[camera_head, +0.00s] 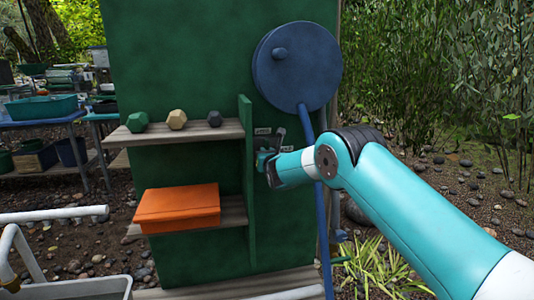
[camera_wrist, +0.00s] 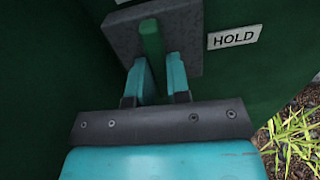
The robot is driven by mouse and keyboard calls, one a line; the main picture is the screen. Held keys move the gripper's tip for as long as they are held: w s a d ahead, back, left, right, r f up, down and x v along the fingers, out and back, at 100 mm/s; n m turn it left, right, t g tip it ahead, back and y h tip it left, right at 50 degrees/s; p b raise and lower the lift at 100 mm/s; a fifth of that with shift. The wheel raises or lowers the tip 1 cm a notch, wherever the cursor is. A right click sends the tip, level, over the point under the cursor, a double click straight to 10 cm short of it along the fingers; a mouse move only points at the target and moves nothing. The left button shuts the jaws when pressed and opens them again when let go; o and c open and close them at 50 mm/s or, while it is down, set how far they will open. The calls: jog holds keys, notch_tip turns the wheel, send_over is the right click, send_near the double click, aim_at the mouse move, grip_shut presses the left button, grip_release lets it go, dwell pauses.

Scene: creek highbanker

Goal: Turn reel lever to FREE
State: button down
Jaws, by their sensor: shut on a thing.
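The reel lever is a green bar (camera_wrist: 152,42) on a dark grey plate (camera_wrist: 183,32), seen in the wrist view. My gripper (camera_wrist: 158,70) has its two teal fingers on either side of the lever and is shut on it. A white HOLD label (camera_wrist: 234,37) is to the right of the plate. In the head view my gripper (camera_head: 262,160) reaches the green panel (camera_head: 190,60) beside the shelf divider, below the blue reel (camera_head: 297,66). The lever is mostly hidden there. A small label (camera_head: 262,131) shows above my gripper, too small to read surely.
A green upright divider (camera_head: 247,180) stands just left of my gripper. A blue hose (camera_head: 321,220) hangs from the reel, close behind my arm. Plants and stony ground lie to the right.

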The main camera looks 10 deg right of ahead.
jog(key=shift+f+n, duration=0.1)
jog(key=shift+n, duration=0.3)
jog(key=c, duration=1.1)
grip_release()
jog(key=shift+s, duration=0.1)
jog(key=shift+s+b, duration=0.45)
jog(key=shift+s, duration=8.2)
